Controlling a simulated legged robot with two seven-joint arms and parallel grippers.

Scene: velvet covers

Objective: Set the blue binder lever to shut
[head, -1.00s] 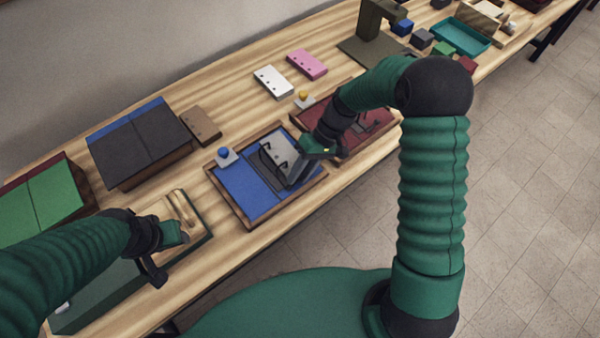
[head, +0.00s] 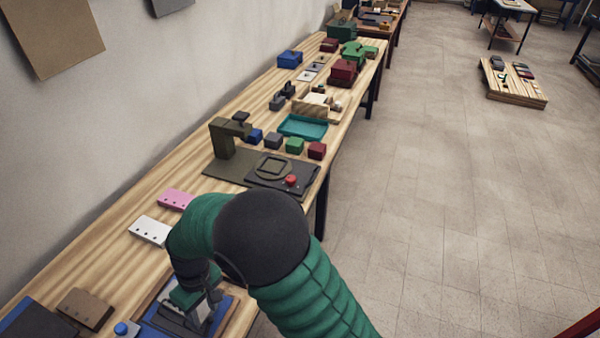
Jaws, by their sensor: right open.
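The open blue binder (head: 150,331) lies at the bottom edge of the head view, cut off by the frame. A blue knob on a pale base (head: 123,328) shows at its left corner. My right gripper (head: 205,308) is open and low over the right part of the binder. My own right arm and gripper cover much of the binder, so I cannot tell the lever's position or whether the fingers touch it. My left gripper is out of view.
A white punched block (head: 150,230) and a pink one (head: 175,199) lie behind my right arm. A brown block (head: 85,308) is at left. Farther along stand an olive press (head: 228,142), small coloured cubes and a teal tray (head: 302,127).

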